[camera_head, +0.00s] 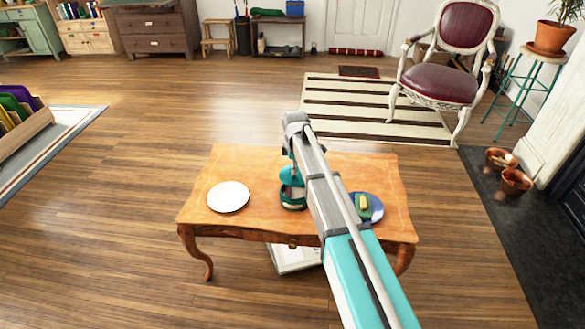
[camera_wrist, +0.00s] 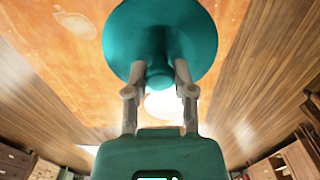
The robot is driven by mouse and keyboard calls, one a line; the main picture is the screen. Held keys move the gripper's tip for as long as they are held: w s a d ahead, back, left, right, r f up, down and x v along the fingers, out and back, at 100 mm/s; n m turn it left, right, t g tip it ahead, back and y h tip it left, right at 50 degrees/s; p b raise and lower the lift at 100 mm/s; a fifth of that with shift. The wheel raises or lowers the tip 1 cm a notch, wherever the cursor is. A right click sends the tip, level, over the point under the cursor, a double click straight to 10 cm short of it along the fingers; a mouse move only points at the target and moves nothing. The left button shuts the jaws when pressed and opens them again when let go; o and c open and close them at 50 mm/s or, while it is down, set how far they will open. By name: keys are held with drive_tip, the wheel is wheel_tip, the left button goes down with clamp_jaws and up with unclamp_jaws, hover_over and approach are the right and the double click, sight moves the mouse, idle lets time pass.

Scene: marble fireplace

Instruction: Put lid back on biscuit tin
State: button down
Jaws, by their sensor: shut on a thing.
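My gripper (camera_wrist: 159,76) is shut on the knob of the teal lid (camera_wrist: 160,35) in the wrist view. The lid is round and shows its top side with the knob between my two fingers. In the head view, the lid (camera_head: 290,176) is over the dark green biscuit tin (camera_head: 293,201) on the wooden table. It looks a little above the tin's mouth and slightly tilted; I cannot tell whether they touch. My arm covers the tin's right side, and the tin is hidden in the wrist view.
The wooden table (camera_head: 250,165) holds a white plate (camera_head: 228,196) left of the tin and a blue plate (camera_head: 377,208) with a yellow and green thing at right, partly behind my arm. A white object (camera_head: 290,260) lies underneath. A chair (camera_head: 440,80) stands beyond, on a striped rug.

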drive_tip(key=shift+f+b, duration=2.75)
drive_tip(key=shift+f, duration=0.15)
drive_tip(key=shift+f, duration=0.2)
idle(0.3)
drive_tip(key=shift+c, duration=1.9)
unclamp_jaws()
drive_tip(key=o, duration=0.4)
drive_tip(key=shift+r, duration=0.15)
drive_tip(key=shift+r+p, duration=3.35)
drive_tip(key=shift+r, duration=0.05)
